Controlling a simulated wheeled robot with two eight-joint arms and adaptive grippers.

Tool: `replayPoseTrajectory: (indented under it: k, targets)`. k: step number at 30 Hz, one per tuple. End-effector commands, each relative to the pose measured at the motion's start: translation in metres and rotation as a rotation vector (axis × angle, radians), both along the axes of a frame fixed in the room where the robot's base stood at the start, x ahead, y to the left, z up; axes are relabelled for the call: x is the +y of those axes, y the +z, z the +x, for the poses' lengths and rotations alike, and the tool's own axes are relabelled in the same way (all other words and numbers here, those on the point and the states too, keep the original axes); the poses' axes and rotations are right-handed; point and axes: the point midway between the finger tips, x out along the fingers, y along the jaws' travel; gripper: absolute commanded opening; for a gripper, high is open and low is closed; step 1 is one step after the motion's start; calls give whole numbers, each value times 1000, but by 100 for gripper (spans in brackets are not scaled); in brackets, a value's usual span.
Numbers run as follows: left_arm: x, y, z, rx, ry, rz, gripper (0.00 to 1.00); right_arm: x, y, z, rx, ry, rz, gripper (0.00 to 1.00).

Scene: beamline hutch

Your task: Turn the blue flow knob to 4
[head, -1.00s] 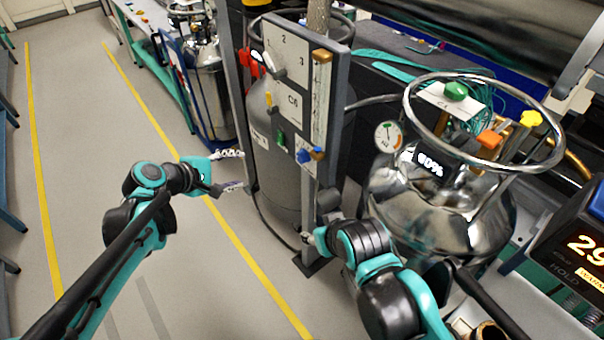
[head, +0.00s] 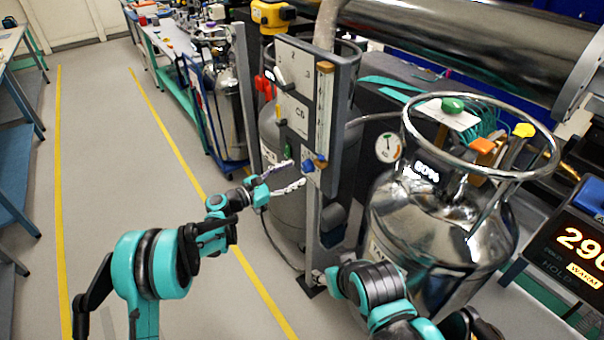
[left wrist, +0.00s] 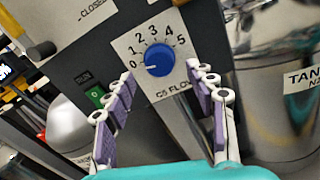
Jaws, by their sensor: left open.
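The blue flow knob (head: 309,165) sits on the front of the upright grey panel in the head view. In the left wrist view the knob (left wrist: 159,58) is in the middle of a white plate numbered 0 to 5, and its pale mark points left, near 0. My left gripper (head: 297,173) is open just in front of the knob. Its two purple-padded fingers (left wrist: 168,108) stand left and right below the knob, apart from it, with nothing between them. My right gripper (head: 318,277) is mostly hidden low beside the panel's foot.
A green RUN switch (left wrist: 96,95) is left of the knob, near my left finger. A shiny dewar (head: 430,225) stands right of the panel, and a grey cylinder (head: 272,210) stands behind it. Open floor (head: 120,190) lies to the left.

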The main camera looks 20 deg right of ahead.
Motion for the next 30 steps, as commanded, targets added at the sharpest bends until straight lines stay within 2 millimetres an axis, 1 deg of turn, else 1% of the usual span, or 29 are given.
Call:
replayPoseTrajectory:
  k: [1,6,10,17,18,20,21,23,24,30]
  targets:
    - [-10,-3,2,0,-3,0,56,0,-6,0,0,0,0,50]
    - [-30,-2,10,-1,-2,1,56,0,-12,0,0,0,0,50]
    - [-37,0,13,-2,0,2,56,0,-14,0,0,0,0,50]
    - [-38,0,14,-2,0,2,56,0,-13,0,0,0,0,50]
    - [-38,0,14,-2,0,2,53,0,-13,0,0,0,0,50]
    - [-38,0,14,-2,0,2,37,0,-13,0,0,0,0,50]
    - [-38,0,14,-2,0,2,27,0,-13,0,0,0,0,50]
    - [-38,0,14,-2,0,2,11,0,-13,0,0,0,0,50]
    - [-38,0,14,-2,0,2,6,0,-13,0,0,0,0,50]
    - [-38,0,14,-6,0,3,6,0,-13,0,0,0,0,50]
